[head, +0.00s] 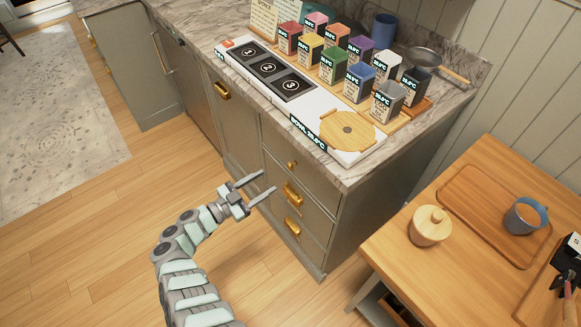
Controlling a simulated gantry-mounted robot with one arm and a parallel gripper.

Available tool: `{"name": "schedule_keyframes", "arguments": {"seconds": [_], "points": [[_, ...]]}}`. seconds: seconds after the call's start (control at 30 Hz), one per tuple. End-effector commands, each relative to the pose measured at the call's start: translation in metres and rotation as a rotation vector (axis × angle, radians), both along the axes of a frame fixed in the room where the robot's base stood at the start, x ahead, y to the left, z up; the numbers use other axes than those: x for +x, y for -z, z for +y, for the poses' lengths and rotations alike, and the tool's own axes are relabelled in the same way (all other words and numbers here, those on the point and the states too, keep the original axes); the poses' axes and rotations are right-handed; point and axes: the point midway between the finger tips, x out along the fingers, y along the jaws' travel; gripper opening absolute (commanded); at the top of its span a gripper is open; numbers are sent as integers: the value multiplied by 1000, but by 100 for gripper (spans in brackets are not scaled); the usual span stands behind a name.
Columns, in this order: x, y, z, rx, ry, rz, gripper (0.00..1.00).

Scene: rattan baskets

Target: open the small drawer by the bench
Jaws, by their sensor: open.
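A stack of drawers is in the grey-green cabinet at the centre of the head view. The small top drawer (309,180) is closed and has a round brass knob (292,165). Below it are a middle drawer with a brass handle (292,194) and a lower drawer with a brass handle (293,227), both closed. My gripper (267,181) is open and empty, its two fingers pointing right towards the drawer fronts. In the picture its tips lie left of the top knob and middle handle. Contact with the cabinet cannot be made out.
The marble counter (405,140) above holds a white numbered board (300,104), several coloured boxes and a pan (424,60). A wooden table (400,245) at the right bears a lidded pot (430,226) and a tray (478,205). The wooden floor (90,235) at left is clear.

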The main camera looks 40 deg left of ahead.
Motion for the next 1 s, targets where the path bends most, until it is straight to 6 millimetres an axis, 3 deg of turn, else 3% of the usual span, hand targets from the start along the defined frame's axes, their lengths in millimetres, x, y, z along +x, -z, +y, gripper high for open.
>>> {"name": "schedule_keyframes", "arguments": {"seconds": [0.3,0.5,0.87,1.0], "points": [[59,1,-13,-1,3,-3,50],[82,0,-17,0,2,-4,50],[87,0,-18,1,1,-2,50],[87,0,-18,1,1,-2,39]]}}
